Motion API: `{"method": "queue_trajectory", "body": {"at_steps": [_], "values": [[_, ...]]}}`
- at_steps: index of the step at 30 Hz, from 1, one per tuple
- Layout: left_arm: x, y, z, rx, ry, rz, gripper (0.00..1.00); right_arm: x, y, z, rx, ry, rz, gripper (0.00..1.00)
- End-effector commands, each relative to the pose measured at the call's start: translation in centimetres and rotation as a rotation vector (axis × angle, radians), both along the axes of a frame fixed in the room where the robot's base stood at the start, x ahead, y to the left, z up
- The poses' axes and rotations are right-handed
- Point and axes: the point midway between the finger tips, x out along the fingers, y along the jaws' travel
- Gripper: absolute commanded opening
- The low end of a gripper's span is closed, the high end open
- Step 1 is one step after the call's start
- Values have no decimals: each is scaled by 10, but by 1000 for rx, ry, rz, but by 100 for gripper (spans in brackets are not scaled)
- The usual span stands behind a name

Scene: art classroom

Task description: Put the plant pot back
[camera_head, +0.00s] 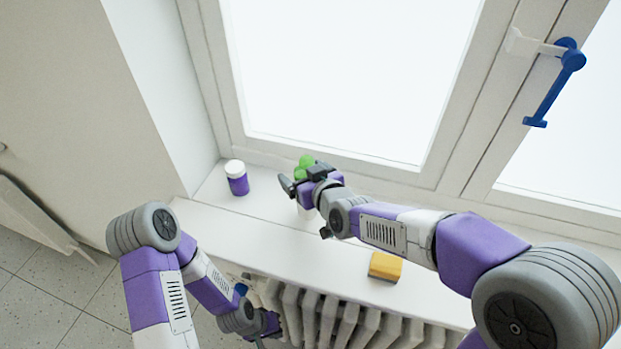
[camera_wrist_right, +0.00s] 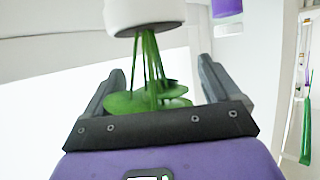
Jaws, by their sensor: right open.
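The plant has green leaves (camera_head: 305,164) that show just behind my right gripper (camera_head: 303,182) at the windowsill. The white pot (camera_wrist_right: 145,13) shows at the top of the right wrist view, with green stems and leaves (camera_wrist_right: 150,100) below it in that picture. The two right fingers (camera_wrist_right: 161,65) are apart, one on each side of the stems, and do not visibly grip the pot. In the head view the arm and gripper hide most of the pot. My left gripper (camera_head: 268,325) is low in front of the radiator, and its fingers are unclear.
A purple jar with a white lid (camera_head: 237,178) stands on the sill (camera_head: 225,222) left of the plant. A yellow block (camera_head: 385,266) lies near the sill's front edge, below my right forearm. A radiator (camera_head: 345,320) is under the sill. The window handle (camera_head: 552,85) is blue.

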Motion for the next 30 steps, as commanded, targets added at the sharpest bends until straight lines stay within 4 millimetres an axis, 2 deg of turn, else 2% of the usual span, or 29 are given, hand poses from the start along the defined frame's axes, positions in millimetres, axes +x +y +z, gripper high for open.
{"method": "queue_trajectory", "body": {"at_steps": [5, 15, 21, 30], "values": [[0, 0, 13, 0, 0, 0, 0, -18, -8, 15, 3, -1, 1, 90], [0, 0, 52, 0, 0, 0, 0, -78, -39, 44, 4, 0, 1, 90], [0, 0, 53, 0, 0, 0, 0, -94, -48, 48, 3, 0, -1, 90], [0, 0, 54, 0, 0, 0, 0, -99, -50, 48, 0, 0, 0, 90]]}}
